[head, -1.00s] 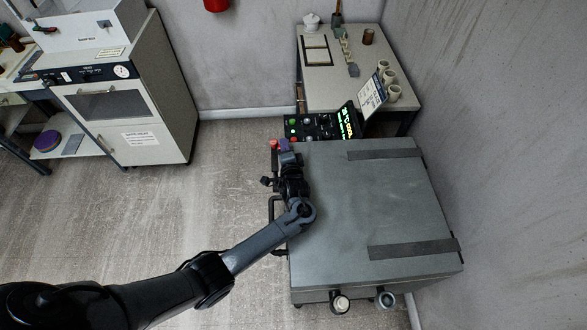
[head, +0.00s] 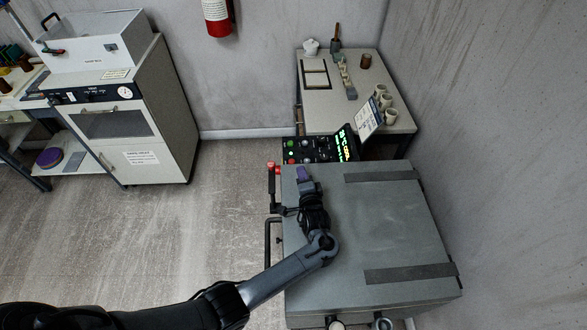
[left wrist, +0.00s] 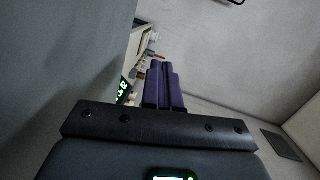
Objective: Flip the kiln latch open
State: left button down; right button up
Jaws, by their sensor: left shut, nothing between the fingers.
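The grey kiln (head: 375,225) stands at the right with its flat lid down and two dark straps across the top. At its front left edge a dark latch with a red end (head: 271,168) sticks out, the red end toward the control panel. A black bar handle (head: 268,240) is beside it, lower down. My left gripper (head: 304,173) is over the lid's left edge, to the right of the latch and apart from it. Its purple fingers (left wrist: 163,85) are shut together and empty in the left wrist view. My right gripper is not in view.
A control panel (head: 318,148) with lit green text and buttons adjoins the kiln's far side. A table (head: 340,108) with cups and tools stands behind it. A cabinet (head: 150,140) stands at the left. The floor (head: 170,225) between is clear.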

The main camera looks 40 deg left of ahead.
pick_arm(q)
jog(key=shift+s+d+r, duration=0.1)
jog(key=shift+s+d, duration=0.2)
jog(key=shift+d, duration=0.6)
jog(key=shift+s+d+r, duration=0.15)
jog(key=shift+s+d, duration=0.1)
jog(key=shift+d, duration=0.7)
jog(key=shift+s+d+r, duration=0.1)
jog(key=shift+s+d, duration=0.2)
jog(key=shift+d, duration=0.6)
jog(key=shift+r, duration=0.1)
